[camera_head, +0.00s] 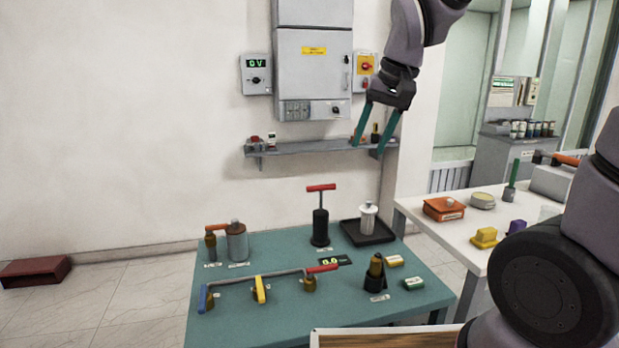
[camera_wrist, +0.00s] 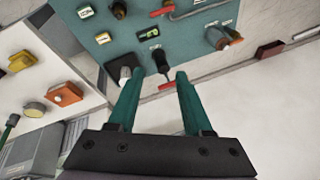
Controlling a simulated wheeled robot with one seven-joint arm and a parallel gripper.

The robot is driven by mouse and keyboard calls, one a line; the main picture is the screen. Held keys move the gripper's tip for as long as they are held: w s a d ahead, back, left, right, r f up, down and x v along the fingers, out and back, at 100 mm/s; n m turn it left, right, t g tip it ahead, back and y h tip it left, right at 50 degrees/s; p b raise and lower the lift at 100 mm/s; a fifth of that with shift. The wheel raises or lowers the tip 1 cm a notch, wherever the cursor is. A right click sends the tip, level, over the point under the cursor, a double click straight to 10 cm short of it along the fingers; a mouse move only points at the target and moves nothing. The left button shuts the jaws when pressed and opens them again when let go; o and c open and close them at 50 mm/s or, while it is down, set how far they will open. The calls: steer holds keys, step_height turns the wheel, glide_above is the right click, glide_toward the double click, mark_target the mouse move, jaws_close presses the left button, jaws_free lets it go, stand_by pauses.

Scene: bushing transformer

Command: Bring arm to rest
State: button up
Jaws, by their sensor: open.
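My arm reaches in from the upper right of the head view. My gripper (camera_head: 372,148) hangs in the air with its two teal fingers spread apart and nothing between them. It is above and beyond the teal table (camera_head: 240,328), in front of the wall shelf (camera_head: 320,149) as seen from the head camera. In the wrist view the open fingers of my gripper (camera_wrist: 154,100) point toward the table, with the red-handled pump (camera_wrist: 161,62) showing between and beyond their tips. No contact with any object shows.
The teal table holds a grey canister (camera_head: 237,242), a black tray (camera_head: 367,233) with a white bushing, and a long rod with a red grip. A grey cabinet (camera_head: 313,72) hangs on the wall. A white table (camera_head: 420,215) stands right. A red box (camera_head: 35,271) lies on the floor.

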steer(key=s+d+r+m+t, duration=0.1)
steer(key=s+d+r+t, duration=0.1)
steer(key=d, duration=0.4)
steer(key=s+d+r+m+t, duration=0.1)
steer(key=s+d+r, duration=0.3)
steer(key=s+d, duration=0.2)
steer(key=shift+s+d+r+m+t+h, duration=0.2)
steer(key=shift+d+m+t+h, duration=0.1)
steer(key=shift+m+t, duration=0.1)
